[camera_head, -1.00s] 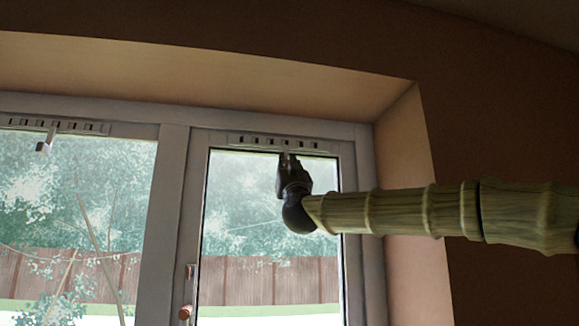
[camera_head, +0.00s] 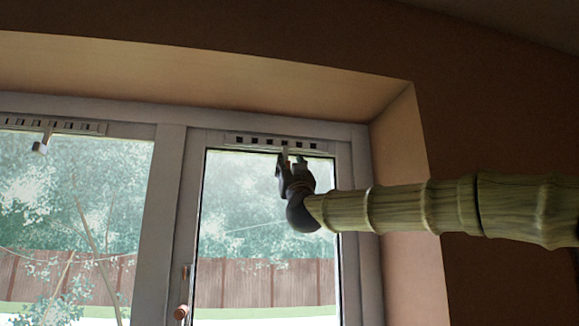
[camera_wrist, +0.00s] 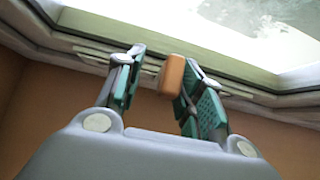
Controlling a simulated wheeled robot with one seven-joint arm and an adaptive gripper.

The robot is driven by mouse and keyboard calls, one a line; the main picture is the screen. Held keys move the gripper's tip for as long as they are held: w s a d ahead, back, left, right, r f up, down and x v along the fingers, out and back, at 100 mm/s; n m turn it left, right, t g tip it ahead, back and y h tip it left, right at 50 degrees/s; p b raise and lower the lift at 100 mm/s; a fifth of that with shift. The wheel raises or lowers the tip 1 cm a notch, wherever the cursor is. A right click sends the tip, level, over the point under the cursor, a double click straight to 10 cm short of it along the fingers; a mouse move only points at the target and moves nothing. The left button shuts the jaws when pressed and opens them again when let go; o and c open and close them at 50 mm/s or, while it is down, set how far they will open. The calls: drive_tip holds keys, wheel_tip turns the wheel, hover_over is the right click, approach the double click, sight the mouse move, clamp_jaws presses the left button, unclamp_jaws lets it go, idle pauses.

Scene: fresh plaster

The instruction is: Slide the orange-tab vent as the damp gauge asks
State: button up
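The right vent (camera_head: 262,142) is a pale strip on the top rail of the right window, with a row of square slots that look dark. Its orange tab (camera_wrist: 172,75) shows in the wrist view between the fingers of my gripper (camera_wrist: 164,58). The fingers stand apart; the tab is close to the right finger, with a gap to the left one. I cannot tell whether the right finger touches it. In the head view my gripper (camera_head: 291,158) is just below the vent and hides part of the tab. I see no damp gauge in either view.
A second vent (camera_head: 70,126) with a hanging tab (camera_head: 40,147) is on the left window's top rail. A window handle (camera_head: 182,311) is on the middle frame. The deep window reveal (camera_head: 404,150) bounds the right side.

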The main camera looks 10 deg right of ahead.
drive_tip(key=shift+a, duration=0.15)
drive_tip(key=shift+a+f, duration=0.1)
drive_tip(key=shift+s+f+y, duration=0.2)
drive_tip(key=shift+y, duration=0.1)
drive_tip(key=v, duration=1.1)
drive_tip(key=shift+s+d, duration=0.2)
drive_tip(key=shift+a, duration=0.1)
